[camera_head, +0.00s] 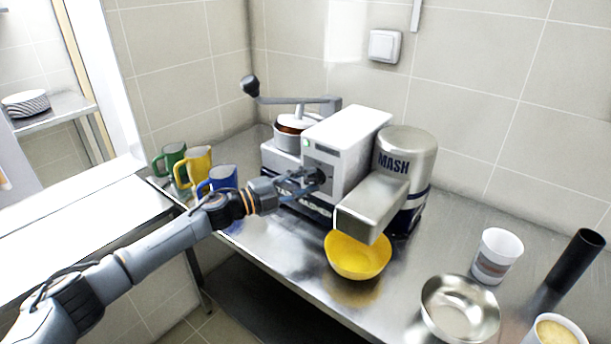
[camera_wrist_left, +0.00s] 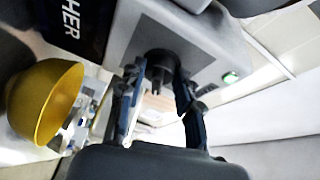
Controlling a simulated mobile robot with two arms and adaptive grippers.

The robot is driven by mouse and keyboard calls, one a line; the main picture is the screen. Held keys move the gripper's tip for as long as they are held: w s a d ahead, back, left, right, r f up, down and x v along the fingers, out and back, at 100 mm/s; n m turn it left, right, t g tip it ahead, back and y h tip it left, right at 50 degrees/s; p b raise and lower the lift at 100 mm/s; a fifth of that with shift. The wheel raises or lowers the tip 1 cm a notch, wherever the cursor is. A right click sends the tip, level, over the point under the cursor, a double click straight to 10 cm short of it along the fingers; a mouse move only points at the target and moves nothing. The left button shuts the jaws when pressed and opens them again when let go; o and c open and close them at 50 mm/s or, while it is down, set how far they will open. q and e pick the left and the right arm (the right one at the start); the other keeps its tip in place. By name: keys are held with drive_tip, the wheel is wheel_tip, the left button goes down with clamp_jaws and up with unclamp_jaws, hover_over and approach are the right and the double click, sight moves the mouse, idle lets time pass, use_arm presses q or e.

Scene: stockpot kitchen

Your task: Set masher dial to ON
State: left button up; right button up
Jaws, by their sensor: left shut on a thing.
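The masher (camera_head: 345,150) is a grey and white machine on the steel counter, with a cylinder marked MASH. Its dark dial (camera_head: 322,174) sits on the front panel of the white box; the dial also shows in the wrist view (camera_wrist_left: 160,66). My left gripper (camera_head: 314,183) reaches the panel from the left and is shut on the dial, with one finger on each side of it in the wrist view (camera_wrist_left: 161,82). A green light (camera_wrist_left: 230,77) glows on the panel near the dial. The fingers partly hide the dial, and I cannot read its marks. My right gripper is not in view.
A yellow bowl (camera_head: 358,262) stands under the masher's spout. Green (camera_head: 172,158), yellow (camera_head: 198,163) and blue (camera_head: 222,178) mugs stand left, close to my left forearm. A metal bowl (camera_head: 437,318) and a white cup (camera_head: 497,252) are at the right.

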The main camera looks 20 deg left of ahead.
use_arm(q)
drive_tip(key=shift+m, duration=0.4)
drive_tip(key=o, duration=1.2)
drive_tip(key=shift+c, duration=0.2)
drive_tip(key=v, duration=1.2)
drive_tip(key=shift+r, duration=0.2)
